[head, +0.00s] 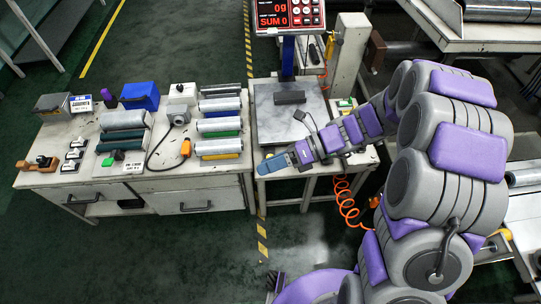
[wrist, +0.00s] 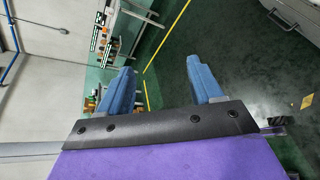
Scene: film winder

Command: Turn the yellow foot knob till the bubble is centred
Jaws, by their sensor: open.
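My gripper (head: 274,164) is at the front left corner of the scale's bench in the head view, with the arm reaching in from the right. In the wrist view my gripper (wrist: 163,70) has its two blue fingers apart with nothing between them. The scale's grey plate (head: 290,112) lies on the bench behind my gripper, with a dark block (head: 290,97) on it. I cannot make out the yellow foot knob or the bubble in either view.
A red-lit display (head: 285,14) stands on a post behind the plate. A white workbench (head: 215,178) with several rollers is at the left. An orange coiled cord (head: 347,203) hangs below my arm. The green floor in front is mostly clear.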

